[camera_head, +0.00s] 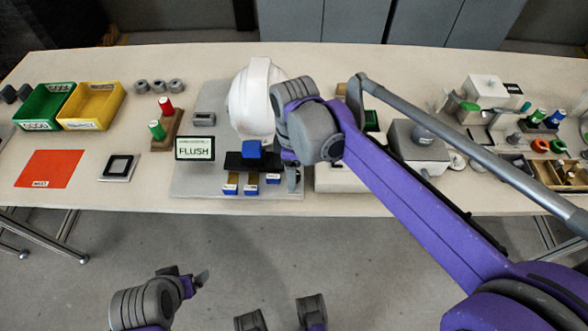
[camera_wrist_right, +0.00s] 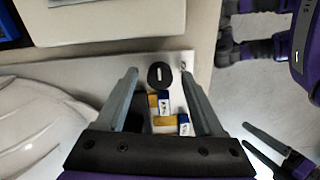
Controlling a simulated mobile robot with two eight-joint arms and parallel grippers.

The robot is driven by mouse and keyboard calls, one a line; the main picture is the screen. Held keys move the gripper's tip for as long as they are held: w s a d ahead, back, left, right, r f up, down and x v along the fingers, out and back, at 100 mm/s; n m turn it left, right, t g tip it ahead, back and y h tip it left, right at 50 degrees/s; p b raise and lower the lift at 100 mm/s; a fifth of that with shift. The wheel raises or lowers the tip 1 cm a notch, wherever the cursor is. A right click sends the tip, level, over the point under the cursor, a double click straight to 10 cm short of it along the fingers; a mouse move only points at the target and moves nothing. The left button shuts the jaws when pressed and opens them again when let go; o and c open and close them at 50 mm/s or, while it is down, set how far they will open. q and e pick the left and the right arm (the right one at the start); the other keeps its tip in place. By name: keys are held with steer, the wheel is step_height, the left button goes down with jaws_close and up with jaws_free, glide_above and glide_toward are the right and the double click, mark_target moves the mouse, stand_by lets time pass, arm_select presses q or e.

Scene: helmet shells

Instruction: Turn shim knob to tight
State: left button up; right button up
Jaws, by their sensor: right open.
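The shim knob (camera_wrist_right: 160,75) is a black round knob with a short white mark, seen in the right wrist view on the pale fixture plate (camera_wrist_right: 90,72). My right gripper (camera_wrist_right: 159,70) is open, with one finger on each side of the knob in that view; contact cannot be told. In the head view my right gripper (camera_head: 292,178) is at the fixture's right front, and the arm hides the knob. A small display (camera_head: 194,148) reads FLUSH. The white helmet shell (camera_head: 252,97) sits on the fixture. My left gripper (camera_head: 187,276) is open and empty, off the table's front edge.
Blue-and-white labelled blocks (camera_wrist_right: 164,103) with yellow parts lie close to the knob. Left on the table are green (camera_head: 45,105) and yellow (camera_head: 92,104) bins, a red mat (camera_head: 50,168) and a stand with red and green pegs (camera_head: 168,128). A grey box (camera_head: 418,146) stands to the right.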

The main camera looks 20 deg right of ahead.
jaws_close()
steer(key=shift+r+m, duration=0.1)
steer(key=shift+m, duration=0.2)
steer(key=m+p, duration=0.2)
steer(key=m, duration=0.1)
steer(key=shift+m, duration=0.3)
steer(key=m+p, duration=0.2)
steer(key=m, duration=0.2)
steer(key=shift+m, duration=0.3)
steer(key=m+p, duration=0.1)
steer(key=m, duration=0.3)
steer(key=shift+m+p, duration=0.5)
steer(key=shift+m, duration=2)
